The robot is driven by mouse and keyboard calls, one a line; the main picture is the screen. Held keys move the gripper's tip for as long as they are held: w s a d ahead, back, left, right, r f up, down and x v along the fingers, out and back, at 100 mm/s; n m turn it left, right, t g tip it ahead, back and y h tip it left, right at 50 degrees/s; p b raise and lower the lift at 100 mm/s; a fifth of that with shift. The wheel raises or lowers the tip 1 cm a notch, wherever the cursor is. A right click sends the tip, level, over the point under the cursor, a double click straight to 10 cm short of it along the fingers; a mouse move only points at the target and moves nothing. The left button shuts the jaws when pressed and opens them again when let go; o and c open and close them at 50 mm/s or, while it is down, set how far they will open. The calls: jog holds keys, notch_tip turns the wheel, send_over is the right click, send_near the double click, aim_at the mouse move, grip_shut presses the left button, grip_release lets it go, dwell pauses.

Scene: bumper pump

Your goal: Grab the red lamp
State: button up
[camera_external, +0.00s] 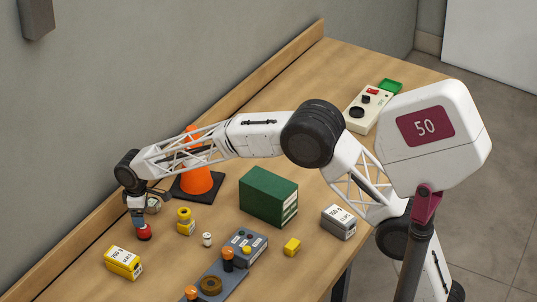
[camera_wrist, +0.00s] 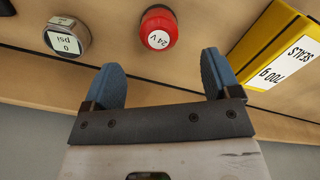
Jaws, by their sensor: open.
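The red lamp (camera_external: 144,233), a small round red thing, stands on the wooden bench at the left. In the wrist view the red lamp (camera_wrist: 158,24) shows a white "24 V" label and lies just beyond the blue fingertips, roughly centred between them. My gripper (camera_external: 139,216) is right by the lamp and partly hides it in the external view. In the wrist view my gripper (camera_wrist: 163,78) is open, its fingers wide apart with nothing between them.
A round gauge (camera_wrist: 66,38) sits left of the lamp and a yellow box (camera_wrist: 283,45) right of it in the wrist view. An orange cone (camera_external: 198,178), a yellow part (camera_external: 185,222), a green box (camera_external: 268,197) and a grey control box (camera_external: 246,246) stand nearby.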

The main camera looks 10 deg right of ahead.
aim_at(143, 229)
jog(key=shift+f, duration=1.25)
jog(key=shift+f, duration=0.1)
jog(key=shift+w+f, duration=0.1)
jog(key=shift+f, duration=2.45)
jog(key=c, duration=1)
jog(key=shift+r, duration=0.25)
jog(key=shift+c, duration=0.2)
